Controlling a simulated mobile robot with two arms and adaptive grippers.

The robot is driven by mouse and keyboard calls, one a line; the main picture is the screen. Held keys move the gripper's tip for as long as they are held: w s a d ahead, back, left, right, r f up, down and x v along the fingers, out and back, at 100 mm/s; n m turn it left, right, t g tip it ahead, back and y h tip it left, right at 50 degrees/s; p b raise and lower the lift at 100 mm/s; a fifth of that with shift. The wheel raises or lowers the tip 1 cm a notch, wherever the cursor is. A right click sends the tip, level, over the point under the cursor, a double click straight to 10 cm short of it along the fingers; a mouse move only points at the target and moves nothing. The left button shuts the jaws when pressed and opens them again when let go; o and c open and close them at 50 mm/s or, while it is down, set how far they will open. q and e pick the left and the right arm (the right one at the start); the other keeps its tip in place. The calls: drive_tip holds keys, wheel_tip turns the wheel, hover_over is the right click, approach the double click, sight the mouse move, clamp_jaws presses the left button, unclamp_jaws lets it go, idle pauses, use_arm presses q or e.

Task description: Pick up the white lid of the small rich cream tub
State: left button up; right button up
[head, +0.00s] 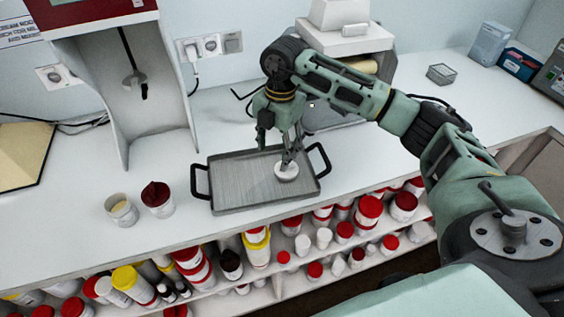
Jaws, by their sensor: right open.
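A round white lid (286,172) lies on the right part of a grey tray (235,193) with dark handles on the counter. My right gripper (277,150) is open and points down over the tray. One finger reaches down at the lid's far edge; I cannot tell whether it touches. A small white tub (122,211) with pale cream inside stands open to the left of the tray. Beside it stands another small tub (158,203) with a dark red top. I cannot read a label on either. My left gripper is not in view.
A red and white machine (105,65) stands at the back left, and another white machine (345,45) behind my right arm. Shelves below the counter's front edge hold many red-capped and yellow-capped containers (369,211).

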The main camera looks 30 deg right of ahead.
drive_tip(key=shift+d+r+h, duration=0.15)
drive_tip(key=shift+d, duration=0.35)
drive_tip(key=shift+d+r+h, duration=0.15)
drive_tip(key=shift+d, duration=0.35)
drive_tip(key=shift+s+d+f+m, duration=0.15)
drive_tip(key=shift+d+f+m, duration=0.05)
drive_tip(key=shift+m, duration=0.1)
drive_tip(key=f+p, duration=0.1)
drive_tip(key=f, duration=0.1)
drive_tip(key=f+p, duration=0.1)
drive_tip(key=f, duration=0.1)
drive_tip(key=f+p, duration=0.1)
drive_tip(key=f, duration=0.1)
drive_tip(key=shift+s+d+f, duration=0.1)
drive_tip(key=shift+d, duration=0.2)
drive_tip(key=shift+f, duration=0.5)
drive_tip(key=c, duration=0.5)
